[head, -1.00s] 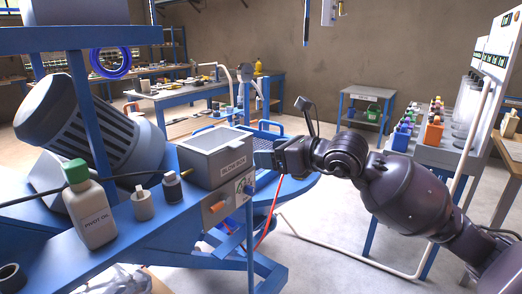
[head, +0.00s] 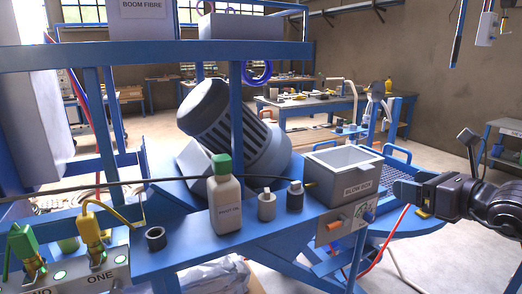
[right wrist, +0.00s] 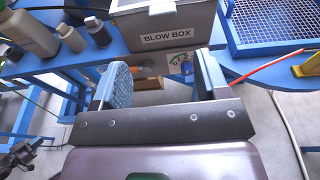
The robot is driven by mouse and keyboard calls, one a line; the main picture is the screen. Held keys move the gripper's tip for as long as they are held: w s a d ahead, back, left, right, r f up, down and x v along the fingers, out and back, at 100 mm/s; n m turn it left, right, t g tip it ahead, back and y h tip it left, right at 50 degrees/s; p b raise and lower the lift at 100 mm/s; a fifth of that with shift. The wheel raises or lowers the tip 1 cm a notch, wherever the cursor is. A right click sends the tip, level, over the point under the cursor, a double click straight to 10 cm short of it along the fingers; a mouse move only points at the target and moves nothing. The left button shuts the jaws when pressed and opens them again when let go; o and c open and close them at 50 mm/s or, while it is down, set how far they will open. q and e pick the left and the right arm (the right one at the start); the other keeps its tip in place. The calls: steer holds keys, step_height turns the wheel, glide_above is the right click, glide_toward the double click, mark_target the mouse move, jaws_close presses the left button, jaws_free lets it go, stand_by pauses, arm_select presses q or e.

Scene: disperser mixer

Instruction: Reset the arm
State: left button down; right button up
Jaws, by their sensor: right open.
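My right gripper (head: 400,191) is just right of the grey blow box (head: 342,192) in the head view, in front of the blue mesh tray. In the right wrist view my right gripper (right wrist: 163,74) has its two blue-padded fingers wide apart, with nothing between them. The labelled front of the blow box (right wrist: 172,34) is beyond the fingers there. My right arm comes in from the right edge of the head view. My left gripper is not in view.
A green-capped bottle (head: 225,200) and two small bottles stand on the blue frame left of the box. An orange knob (head: 335,225) is below the box. A red hose (head: 390,245) hangs below the right gripper. Open floor lies to the right.

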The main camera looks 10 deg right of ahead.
steer(key=s+a+r+m+t+y, duration=0.2)
steer(key=a+m+y, duration=0.2)
steer(key=y, duration=0.3)
steer(key=s+d+f+m+t+h+p, duration=0.15)
steer(key=f+m+h, duration=0.45)
steer(key=f+m, duration=0.6)
steer(key=s+d+f+m+h+p, duration=0.1)
steer(key=s+d+f+m+h, duration=0.2)
steer(key=f+m+h, duration=0.55)
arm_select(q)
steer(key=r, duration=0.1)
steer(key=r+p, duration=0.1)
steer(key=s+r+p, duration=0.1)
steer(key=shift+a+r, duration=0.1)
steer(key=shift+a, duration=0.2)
arm_select(e)
steer(key=s+a+f+m+g+y, duration=0.1)
steer(key=s+a+f+m+g, duration=0.2)
steer(key=s+f+m, duration=0.4)
steer(key=s+a+f+m+g+y, duration=0.1)
steer(key=s+a+f+m+g, duration=0.3)
steer(key=s+f, duration=0.9)
steer(key=a+m, duration=0.2)
steer(key=m, duration=0.1)
steer(key=shift+s, duration=0.25)
steer(key=shift+m, duration=0.25)
